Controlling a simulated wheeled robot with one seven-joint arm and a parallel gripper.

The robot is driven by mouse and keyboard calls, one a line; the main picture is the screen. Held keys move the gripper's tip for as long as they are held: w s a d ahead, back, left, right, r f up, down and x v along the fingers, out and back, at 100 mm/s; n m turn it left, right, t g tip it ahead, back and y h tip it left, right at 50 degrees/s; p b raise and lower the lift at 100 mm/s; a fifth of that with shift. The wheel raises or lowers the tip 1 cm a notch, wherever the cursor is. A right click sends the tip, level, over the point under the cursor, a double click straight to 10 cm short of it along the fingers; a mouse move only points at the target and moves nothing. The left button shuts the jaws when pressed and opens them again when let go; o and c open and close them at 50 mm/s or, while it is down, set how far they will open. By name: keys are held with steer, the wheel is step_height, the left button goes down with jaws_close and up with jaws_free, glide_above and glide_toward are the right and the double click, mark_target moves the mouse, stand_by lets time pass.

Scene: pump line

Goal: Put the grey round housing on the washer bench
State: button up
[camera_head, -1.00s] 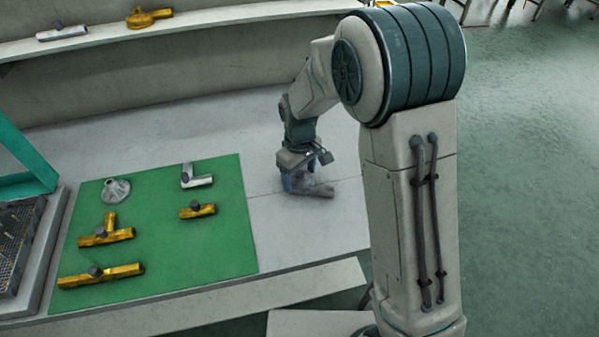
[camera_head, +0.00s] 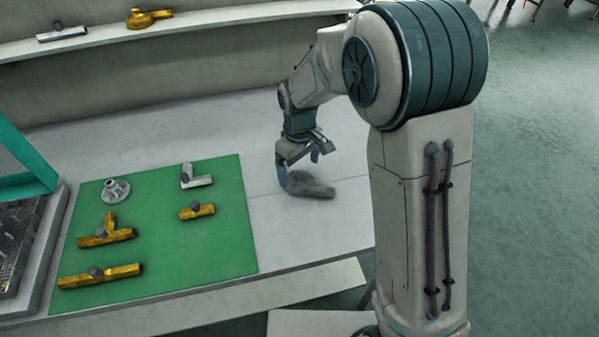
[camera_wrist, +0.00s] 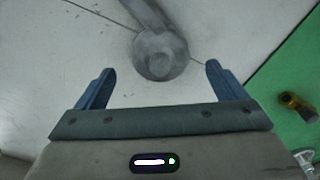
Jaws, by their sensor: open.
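The grey round housing (camera_head: 311,187), a dark grey round body with a stubby arm, lies on the pale bench top (camera_head: 262,130), right of the green mat. In the wrist view its round end (camera_wrist: 160,54) lies beyond and between my fingertips, with its arm running up out of the picture. My gripper (camera_head: 299,167) is open and empty, just above the housing; both blue fingers show apart in the wrist view (camera_wrist: 160,68). The head view alone does not settle whether a finger touches it.
The green mat (camera_head: 150,250) holds a grey flanged part (camera_head: 116,191), a silver elbow fitting (camera_head: 196,178) and several yellow fittings. A mesh tray (camera_head: 15,245) and teal frame (camera_head: 28,185) stand at left. A back shelf (camera_head: 215,22) holds two parts.

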mark_target(299, 173)
step_height(299, 173, up, 9)
steer(key=s+d+r+m+t, duration=0.2)
steer(key=s+d+m, duration=0.7)
steer(key=s+d, duration=0.7)
steer(key=s+r, duration=0.1)
steer(key=s, duration=0.2)
steer(key=shift+d+r+m+t, duration=0.3)
steer(key=shift+t, duration=0.1)
steer(key=shift+p+v, duration=0.8)
steer(key=shift+p, duration=0.05)
steer(key=shift+w, duration=0.1)
